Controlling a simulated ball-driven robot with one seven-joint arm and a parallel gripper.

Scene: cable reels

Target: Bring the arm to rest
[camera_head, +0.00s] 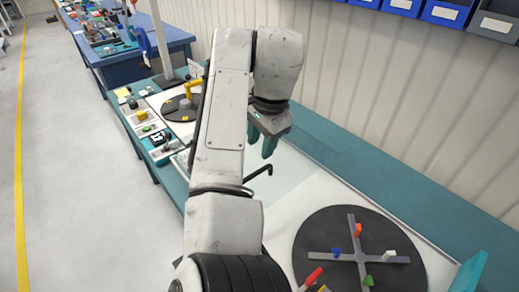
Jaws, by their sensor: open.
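My gripper (268,146) hangs at the end of my bent arm, in the upper middle of the head view. Its teal fingers point down over the teal-edged bench (358,160). The fingers are open and nothing shows between them. My pale arm runs up the middle of the view and hides part of the bench behind it.
A dark round disc (316,258) with a grey cross and small coloured blocks lies at lower right. A black bent rod (259,172) is below my gripper. Another turntable (180,108) and small parts lie left of my arm. Blue bins (446,12) hang upper right.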

